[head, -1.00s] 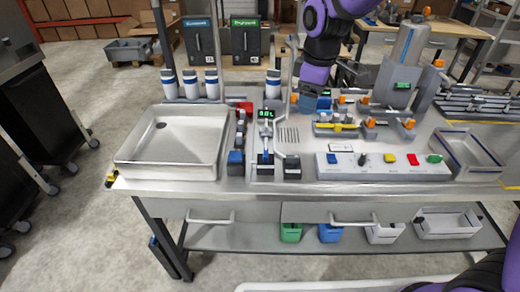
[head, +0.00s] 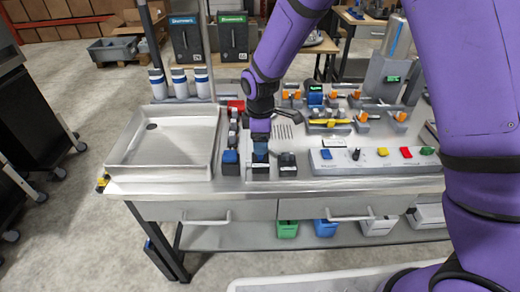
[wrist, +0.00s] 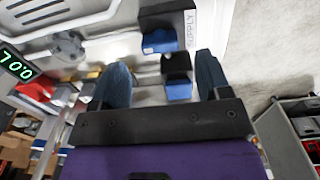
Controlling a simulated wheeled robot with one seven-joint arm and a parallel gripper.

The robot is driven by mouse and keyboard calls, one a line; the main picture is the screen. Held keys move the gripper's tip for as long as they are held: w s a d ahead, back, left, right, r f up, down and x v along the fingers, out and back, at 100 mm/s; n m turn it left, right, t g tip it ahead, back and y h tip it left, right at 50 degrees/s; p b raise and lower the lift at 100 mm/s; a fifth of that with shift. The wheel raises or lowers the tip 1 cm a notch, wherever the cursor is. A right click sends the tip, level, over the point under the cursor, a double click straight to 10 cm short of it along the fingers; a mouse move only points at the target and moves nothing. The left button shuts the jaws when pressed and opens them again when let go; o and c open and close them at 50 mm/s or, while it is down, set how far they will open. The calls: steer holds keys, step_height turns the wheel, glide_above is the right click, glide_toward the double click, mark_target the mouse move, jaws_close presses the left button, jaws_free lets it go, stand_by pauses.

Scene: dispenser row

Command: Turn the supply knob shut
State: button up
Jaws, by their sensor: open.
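The supply knob is a blue piece on a black block (wrist: 160,40), marked by a SUPPLY label beside it in the wrist view. It seems to be the left blue-topped block (head: 230,158) in the head view. A second black block with a blue front (wrist: 178,85) shows between my fingers in the wrist view. My gripper (wrist: 163,62) is open and empty, its blue-grey fingers spread. In the head view my gripper (head: 260,142) is pointing down over the middle block, partly hiding it. Contact cannot be made out.
A steel basin (head: 165,140) lies to the left. A button panel (head: 370,158) and orange-handled valves (head: 340,115) stand to the right. A dark block (head: 287,163) sits close on the right. A green display (wrist: 15,65) shows in the wrist view.

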steer(key=shift+f, duration=2.15)
steer(key=c, duration=0.9)
